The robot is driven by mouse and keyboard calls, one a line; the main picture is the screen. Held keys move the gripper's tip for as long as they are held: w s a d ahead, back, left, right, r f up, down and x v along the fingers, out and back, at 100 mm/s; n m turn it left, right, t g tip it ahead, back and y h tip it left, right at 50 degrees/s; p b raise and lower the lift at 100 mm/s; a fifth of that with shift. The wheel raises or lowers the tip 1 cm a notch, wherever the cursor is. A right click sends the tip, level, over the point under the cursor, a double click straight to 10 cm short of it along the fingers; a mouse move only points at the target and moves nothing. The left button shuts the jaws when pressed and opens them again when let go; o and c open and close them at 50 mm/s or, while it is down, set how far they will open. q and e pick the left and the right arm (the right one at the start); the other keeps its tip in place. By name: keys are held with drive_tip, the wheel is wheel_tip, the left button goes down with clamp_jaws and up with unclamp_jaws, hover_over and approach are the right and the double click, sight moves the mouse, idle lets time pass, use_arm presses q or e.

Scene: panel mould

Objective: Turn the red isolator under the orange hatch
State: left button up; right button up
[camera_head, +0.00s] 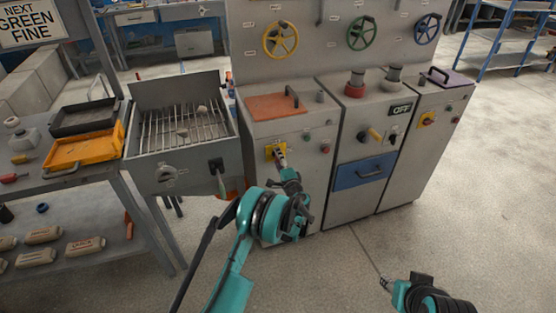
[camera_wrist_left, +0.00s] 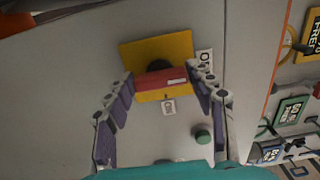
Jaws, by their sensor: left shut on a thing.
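The orange hatch (camera_head: 276,106) lies closed on top of the left grey cabinet. Below it, on the cabinet front, is a yellow plate (camera_head: 269,152), also seen in the left wrist view (camera_wrist_left: 181,49). The red isolator handle (camera_wrist_left: 160,77) sits on that plate and lies across the wrist picture. My left gripper (camera_head: 279,154) is at the plate, its fingers (camera_wrist_left: 166,80) shut on the red handle from both ends. In the head view the gripper hides most of the handle. My right gripper (camera_head: 385,284) is low at the front, away from the cabinets; its fingers are too small to read.
A green button (camera_wrist_left: 203,137) is close to my left fingers. A second yellow plate with a red knob (camera_head: 428,119) is on the right cabinet. A grill box (camera_head: 183,130) and a shelf table (camera_head: 75,182) stand left. The floor at right is clear.

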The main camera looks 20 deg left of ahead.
use_arm(q)
drive_tip(key=o, duration=1.2)
drive_tip(key=shift+c, duration=0.2)
drive_tip(key=v, duration=1.2)
